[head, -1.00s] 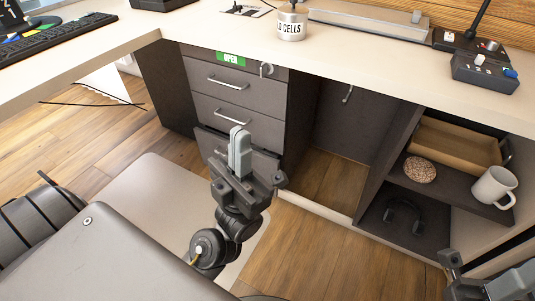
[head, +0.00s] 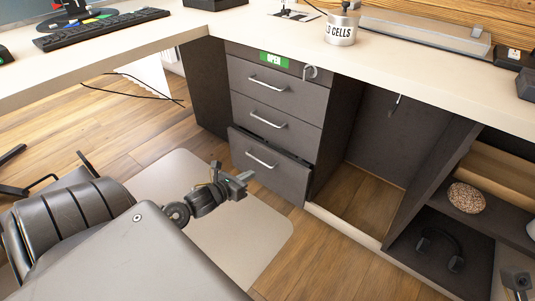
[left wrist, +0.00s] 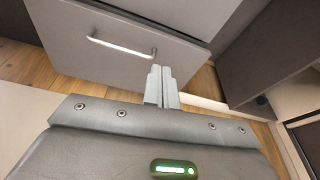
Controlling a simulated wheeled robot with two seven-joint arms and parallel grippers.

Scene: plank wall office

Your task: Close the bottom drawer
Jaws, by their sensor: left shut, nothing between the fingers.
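The bottom drawer (head: 285,180) of the dark grey desk pedestal stands partly open, its front jutting out below the two upper drawers. Its silver bar handle (head: 260,160) faces me. My left gripper (head: 246,177) is shut and empty, low in front of the drawer's face, just below the handle in the head view. In the left wrist view, the shut fingers (left wrist: 161,88) point at the lower part of the drawer front (left wrist: 95,65), right of and below its handle (left wrist: 121,46). I cannot tell if they touch it. My right gripper (head: 517,284) is partly cut off at the lower right corner.
The two upper drawers (head: 262,100) are shut. A black leather chair (head: 75,220) is at the lower left, on a beige floor mat (head: 255,225). Right of the pedestal are an open knee space and a shelf with headphones (head: 440,248) and a round patterned object (head: 466,197).

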